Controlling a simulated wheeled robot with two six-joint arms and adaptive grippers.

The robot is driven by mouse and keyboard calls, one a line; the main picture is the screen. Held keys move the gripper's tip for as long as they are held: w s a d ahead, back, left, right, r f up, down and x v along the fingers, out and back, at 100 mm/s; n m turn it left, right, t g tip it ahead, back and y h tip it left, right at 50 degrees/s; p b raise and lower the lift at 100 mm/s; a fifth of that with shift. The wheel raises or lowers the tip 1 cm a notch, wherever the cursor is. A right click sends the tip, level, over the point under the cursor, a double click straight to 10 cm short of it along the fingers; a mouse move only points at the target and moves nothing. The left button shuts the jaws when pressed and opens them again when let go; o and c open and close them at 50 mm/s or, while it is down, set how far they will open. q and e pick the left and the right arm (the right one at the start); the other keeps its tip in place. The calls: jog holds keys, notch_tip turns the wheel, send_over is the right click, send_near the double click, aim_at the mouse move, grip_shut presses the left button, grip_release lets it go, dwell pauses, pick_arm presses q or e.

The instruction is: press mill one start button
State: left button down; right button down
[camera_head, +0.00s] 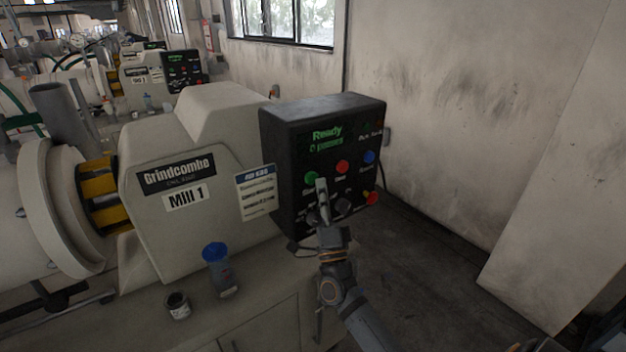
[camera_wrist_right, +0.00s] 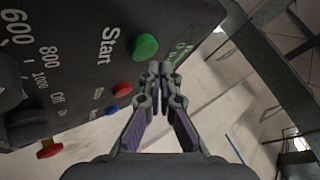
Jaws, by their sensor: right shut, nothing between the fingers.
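The black control box (camera_head: 280,140) of Mill 1 stands at the right end of the beige mill housing (camera_head: 190,190). Its display (camera_head: 326,138) shows "Ready" in green. The round green button (camera_head: 310,177) is on the box's front; in the right wrist view the green button (camera_wrist_right: 145,46) sits beside the word "Start". My right gripper (camera_head: 321,187) is shut and empty in front of the panel, just right of the green button in the head view. In the right wrist view my fingertips (camera_wrist_right: 158,68) are close to the button; contact cannot be told. My left gripper is not in view.
A red button (camera_head: 342,167), a blue button (camera_head: 369,157) and a red-and-yellow knob (camera_head: 372,198) share the panel. A blue-capped bottle (camera_head: 219,270) and a small dark jar (camera_head: 178,305) stand on the ledge below. Another mill's panel (camera_head: 182,70) is behind. Floor to the right is clear.

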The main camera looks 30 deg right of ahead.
jog(key=shift+w+y, duration=0.1)
jog(key=shift+y, duration=0.2)
jog(key=shift+w, duration=0.35)
jog(key=shift+w+b, duration=0.4)
jog(key=shift+w, duration=0.05)
dwell(0.6)
jog(key=shift+s, duration=0.1)
jog(key=shift+s+p, duration=0.4)
jog(key=shift+s, duration=0.4)
jog(key=s+p, duration=0.2)
jog(key=s, duration=0.3)
jog(key=shift+d, duration=0.15)
